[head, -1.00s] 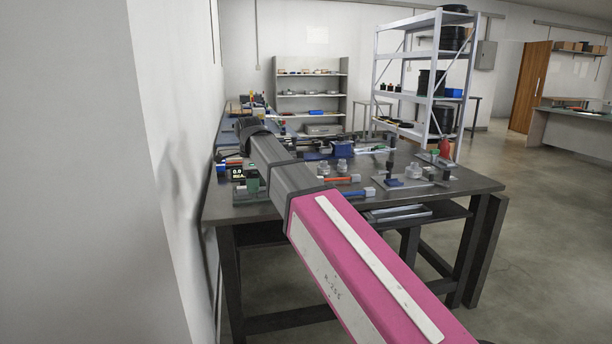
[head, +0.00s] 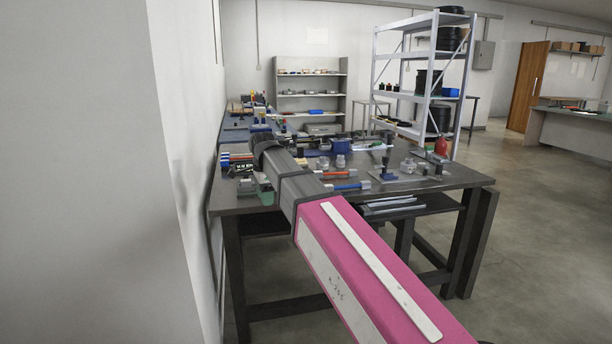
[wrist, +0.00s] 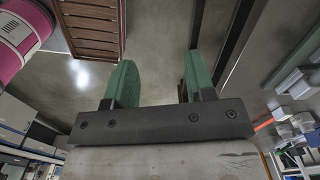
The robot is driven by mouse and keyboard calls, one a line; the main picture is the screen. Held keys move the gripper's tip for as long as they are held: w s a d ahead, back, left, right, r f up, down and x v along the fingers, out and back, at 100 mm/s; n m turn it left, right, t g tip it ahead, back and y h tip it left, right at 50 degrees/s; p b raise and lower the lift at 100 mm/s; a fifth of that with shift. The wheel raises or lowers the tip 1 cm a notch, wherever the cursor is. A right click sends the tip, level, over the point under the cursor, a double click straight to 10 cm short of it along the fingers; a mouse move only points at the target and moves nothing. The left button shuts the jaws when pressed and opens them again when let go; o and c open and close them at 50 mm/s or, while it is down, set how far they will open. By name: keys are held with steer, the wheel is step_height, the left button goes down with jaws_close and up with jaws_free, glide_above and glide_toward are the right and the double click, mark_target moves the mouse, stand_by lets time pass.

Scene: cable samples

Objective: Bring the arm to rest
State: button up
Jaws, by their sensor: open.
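My arm (head: 365,270), with a pink cover and dark grey links, reaches from the lower right of the head view toward the workbench (head: 460,177). Its far end shows in front of the left part of the bench top. In the wrist view my gripper (wrist: 160,82) has two green fingers standing well apart. Nothing is between them, and bare floor shows through the gap. In the head view the gripper is mostly hidden behind the arm links, and I cannot tell its exact height over the bench.
A pale wall (head: 90,180) stands close on the left. A metal rack (head: 407,97) with black cable reels and a grey shelf (head: 311,100) stand behind. Floor at the right is open.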

steer(key=s+d+f+n, duration=0.2)
steer(key=d+f+n, duration=0.5)
steer(key=d+f, duration=1.2)
steer(key=s+d+f+n, duration=0.6)
steer(key=s+d+f, duration=0.4)
steer(key=d+f, duration=0.3)
steer(key=shift+d+f+n, duration=0.15)
steer(key=shift+f+n, duration=0.25)
steer(key=shift+f, duration=0.3)
